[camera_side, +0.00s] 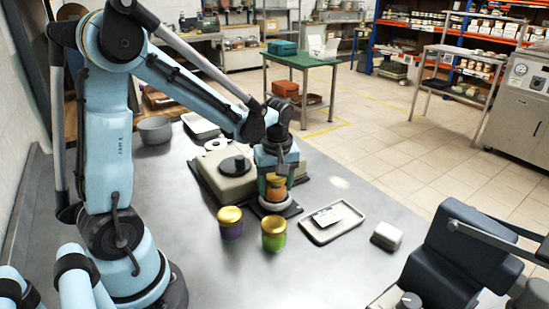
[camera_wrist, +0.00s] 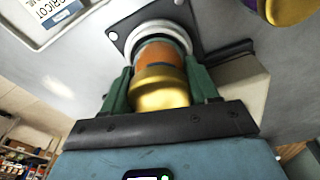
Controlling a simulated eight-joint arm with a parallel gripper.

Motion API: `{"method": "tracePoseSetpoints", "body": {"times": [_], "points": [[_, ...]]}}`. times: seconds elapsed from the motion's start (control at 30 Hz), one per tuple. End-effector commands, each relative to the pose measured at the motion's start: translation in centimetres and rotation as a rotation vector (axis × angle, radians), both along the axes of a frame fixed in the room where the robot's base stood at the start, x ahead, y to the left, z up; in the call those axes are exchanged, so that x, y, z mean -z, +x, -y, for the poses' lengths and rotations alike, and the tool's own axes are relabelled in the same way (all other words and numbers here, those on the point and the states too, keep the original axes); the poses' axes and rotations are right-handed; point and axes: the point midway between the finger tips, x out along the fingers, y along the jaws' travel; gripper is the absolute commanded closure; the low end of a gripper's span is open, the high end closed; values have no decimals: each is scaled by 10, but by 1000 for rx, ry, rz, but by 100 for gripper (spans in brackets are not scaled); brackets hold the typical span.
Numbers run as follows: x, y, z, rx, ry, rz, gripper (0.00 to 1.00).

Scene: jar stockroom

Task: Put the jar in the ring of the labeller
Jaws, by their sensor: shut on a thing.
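An orange jar with a gold lid (camera_side: 277,181) is between the green fingers of my gripper (camera_side: 276,187), upright over the labeller (camera_side: 226,176). The wrist view shows its gold lid (camera_wrist: 160,88) and orange side (camera_wrist: 157,54), with my gripper (camera_wrist: 160,80) shut on it from both sides. The pale ring (camera_side: 281,206) sits on a dark plate at the labeller's front. In the wrist view the ring (camera_wrist: 150,29) curves around the jar's lower end. The jar's base is hidden, so I cannot tell whether it rests on the plate.
A purple jar (camera_side: 231,230) and a green jar (camera_side: 273,241), both gold-lidded, stand close in front of the labeller. A tray (camera_side: 345,231) with a label card lies to the right, with a small pale block (camera_side: 387,236) beyond it. A grey bowl (camera_side: 155,130) stands behind left.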

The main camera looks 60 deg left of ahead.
Motion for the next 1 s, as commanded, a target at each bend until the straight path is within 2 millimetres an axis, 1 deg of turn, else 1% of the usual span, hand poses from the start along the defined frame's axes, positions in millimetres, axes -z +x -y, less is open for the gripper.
{"method": "tracePoseSetpoints", "body": {"times": [0.4,0.43,0.5,0.6,0.87,1.0], "points": [[5,0,0,0,0,0,79],[5,0,0,0,0,0,40],[5,0,0,0,0,0,29],[5,0,0,0,0,0,16],[5,0,0,0,0,0,16],[-1,0,1,0,0,0,16]]}}
